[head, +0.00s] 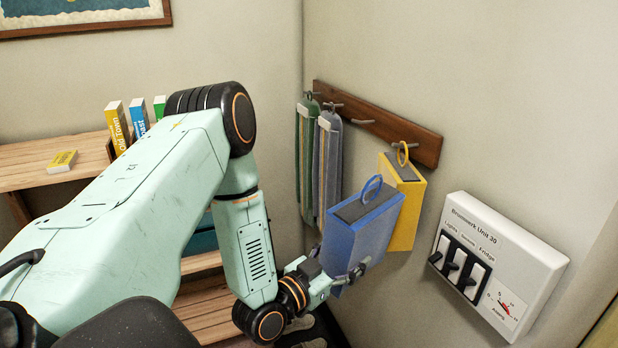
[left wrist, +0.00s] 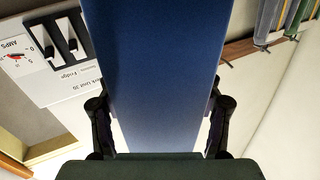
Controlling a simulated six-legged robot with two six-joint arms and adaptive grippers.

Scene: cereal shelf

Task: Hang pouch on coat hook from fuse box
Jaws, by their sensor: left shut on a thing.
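A blue pouch (head: 362,232) with a loop on top is held upright in front of the wall. My left gripper (head: 346,280) is shut on its lower part; in the left wrist view the pouch (left wrist: 150,75) fills the middle between the fingers (left wrist: 158,130). A wooden coat hook rail (head: 376,124) is on the wall behind and above the pouch. A yellow pouch (head: 407,195) hangs from its right end by a loop, partly hidden by the blue pouch. The white fuse box (head: 500,265) is on the wall to the right, with black switches and a dial. My right gripper is not seen.
Green (head: 307,160) and grey (head: 328,165) striped textiles hang on the rail's left hooks. A bare hook (head: 361,121) lies between them and the yellow pouch. A wooden shelf (head: 50,165) with boxes stands left.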

